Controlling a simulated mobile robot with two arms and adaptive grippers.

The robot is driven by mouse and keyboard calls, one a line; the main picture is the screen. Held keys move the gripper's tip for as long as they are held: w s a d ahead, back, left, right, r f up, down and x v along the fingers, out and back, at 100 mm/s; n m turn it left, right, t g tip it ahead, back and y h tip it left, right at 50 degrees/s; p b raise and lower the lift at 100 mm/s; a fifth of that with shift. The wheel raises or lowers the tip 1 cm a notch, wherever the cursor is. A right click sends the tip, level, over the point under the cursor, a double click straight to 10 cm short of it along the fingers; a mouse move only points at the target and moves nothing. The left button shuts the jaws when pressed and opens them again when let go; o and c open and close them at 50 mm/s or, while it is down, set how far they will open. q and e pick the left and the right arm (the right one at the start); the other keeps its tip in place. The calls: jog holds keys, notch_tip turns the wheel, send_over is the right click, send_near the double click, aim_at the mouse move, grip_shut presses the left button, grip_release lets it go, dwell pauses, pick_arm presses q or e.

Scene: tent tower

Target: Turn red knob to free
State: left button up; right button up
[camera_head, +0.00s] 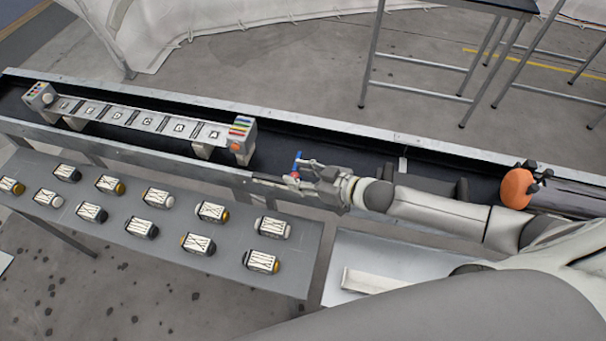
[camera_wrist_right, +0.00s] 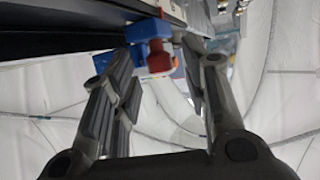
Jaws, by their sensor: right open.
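In the right wrist view the red knob (camera_wrist_right: 160,58) sits below a blue block (camera_wrist_right: 147,28), between my fingers. My right gripper (camera_head: 283,173) is open, with its fingers on either side of the knob; it also shows in the wrist view (camera_wrist_right: 156,75). I cannot tell whether the fingers touch the knob. The gripper partly hides the knob in the head view. My left gripper is not in view.
A long dark conveyor (camera_head: 330,155) with metal rails crosses the scene. A lettered rack (camera_head: 140,118) stands on its left part. A grey table (camera_head: 140,225) in front holds several labelled canisters. An orange disc (camera_head: 517,188) is at the right. Metal-legged tables (camera_head: 450,50) stand behind.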

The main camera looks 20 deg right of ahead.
jog(key=v, duration=1.2)
jog(key=shift+r, duration=0.1)
